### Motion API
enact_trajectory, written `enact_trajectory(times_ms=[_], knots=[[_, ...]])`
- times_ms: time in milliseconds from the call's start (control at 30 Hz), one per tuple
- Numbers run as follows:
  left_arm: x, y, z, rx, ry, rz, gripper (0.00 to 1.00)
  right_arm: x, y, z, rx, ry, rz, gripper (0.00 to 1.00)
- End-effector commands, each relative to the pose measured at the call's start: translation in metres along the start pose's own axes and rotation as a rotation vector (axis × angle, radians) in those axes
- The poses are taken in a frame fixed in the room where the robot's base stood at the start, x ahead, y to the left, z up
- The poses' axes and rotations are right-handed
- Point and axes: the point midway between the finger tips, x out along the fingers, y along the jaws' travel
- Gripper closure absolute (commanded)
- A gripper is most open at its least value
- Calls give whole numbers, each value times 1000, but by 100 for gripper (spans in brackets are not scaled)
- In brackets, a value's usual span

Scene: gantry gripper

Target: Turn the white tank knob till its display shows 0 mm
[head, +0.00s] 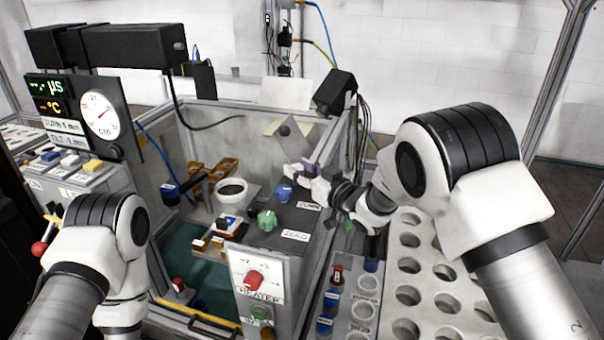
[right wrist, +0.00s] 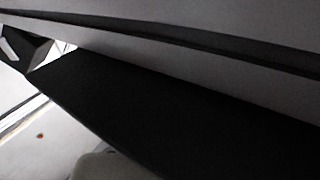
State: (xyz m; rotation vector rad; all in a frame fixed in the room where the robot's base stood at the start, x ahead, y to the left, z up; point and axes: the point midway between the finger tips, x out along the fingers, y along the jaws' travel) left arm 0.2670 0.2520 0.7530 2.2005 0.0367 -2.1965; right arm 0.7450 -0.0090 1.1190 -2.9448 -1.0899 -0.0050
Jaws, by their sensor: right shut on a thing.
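My right gripper (head: 303,172) reaches in from the right, over the right side of the open tank (head: 328,232). It is shut on a small pale piece at its tips, which looks like the white tank knob (head: 291,171), mostly hidden by the fingers. The right wrist view is filled by close dark and grey surfaces, and the knob cannot be told there. My left arm shows at the lower left, but its gripper is out of sight.
A blue knob (head: 284,192) and a green knob (head: 267,219) stand on the dark panel close to my right gripper. A red heater knob (head: 253,281) is in front. A rack with round holes (head: 425,285) lies below my right arm. A gauge board (head: 101,115) stands left.

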Motion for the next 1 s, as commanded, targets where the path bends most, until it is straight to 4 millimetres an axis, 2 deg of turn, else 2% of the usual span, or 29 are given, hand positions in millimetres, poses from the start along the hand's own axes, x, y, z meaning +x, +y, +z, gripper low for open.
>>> enact_trajectory(times_ms=[133,433,467,500,833,1000], knots=[[6,0,0,0,0,0,36,0,-2,4,-2,-6,62,96],[5,0,0,0,0,0,36,-1,-2,4,0,-7,69,96],[5,0,0,0,0,0,36,-1,-2,4,0,-7,69,51],[5,0,0,0,0,0,36,-1,-2,3,0,-7,69,37],[5,0,0,0,0,0,36,-2,-1,1,-1,-3,70,36],[4,0,0,0,0,0,36,-24,-2,1,0,-5,72,36]])
